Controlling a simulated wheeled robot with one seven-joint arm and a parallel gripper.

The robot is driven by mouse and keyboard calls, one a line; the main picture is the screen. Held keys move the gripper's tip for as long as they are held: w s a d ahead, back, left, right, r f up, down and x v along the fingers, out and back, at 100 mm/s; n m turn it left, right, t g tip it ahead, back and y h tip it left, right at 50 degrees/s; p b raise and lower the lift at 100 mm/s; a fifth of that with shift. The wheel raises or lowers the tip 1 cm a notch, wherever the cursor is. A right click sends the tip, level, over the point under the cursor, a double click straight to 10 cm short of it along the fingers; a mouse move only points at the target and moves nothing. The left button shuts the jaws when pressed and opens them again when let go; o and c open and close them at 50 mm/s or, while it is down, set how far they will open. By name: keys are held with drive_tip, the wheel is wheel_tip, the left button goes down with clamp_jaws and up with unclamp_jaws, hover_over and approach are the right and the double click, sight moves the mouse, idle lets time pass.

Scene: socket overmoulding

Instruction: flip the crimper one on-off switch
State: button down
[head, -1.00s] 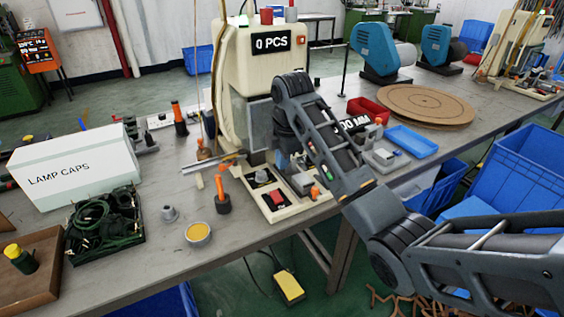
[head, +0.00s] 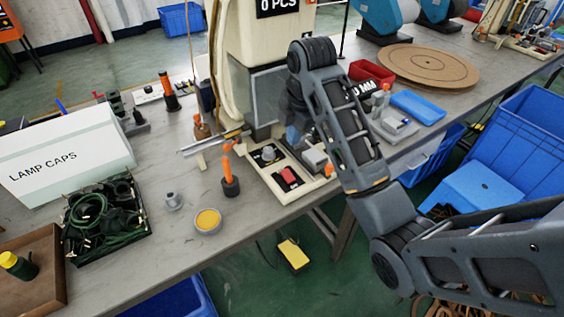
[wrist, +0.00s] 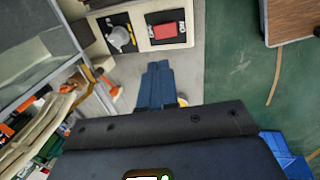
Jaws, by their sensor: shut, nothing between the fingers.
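The crimper (head: 268,35) is a cream machine with a "0 PCS" display on the bench. Its cream base panel (head: 259,176) carries a red rocker switch (head: 289,177) on a dark plate and a grey knob (head: 268,154). In the wrist view, the red switch (wrist: 165,30) lies near the top with white lettering beside it, and the knob (wrist: 119,37) is to its left. My gripper (wrist: 158,66) is shut and empty, its blue fingertips below the switch in the picture and apart from it. In the head view my arm partly hides the gripper.
An orange-handled tool (head: 229,178) stands just left of the panel, near a yellow-filled dish (head: 208,221). A red bin (head: 371,73) and a blue tray (head: 418,107) lie to the right. The bench's front edge is close to the panel.

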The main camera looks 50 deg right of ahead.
drive_tip(key=b, duration=0.4)
approach(285, 172)
drive_tip(key=x, duration=0.7)
drive_tip(key=shift+s, duration=0.1)
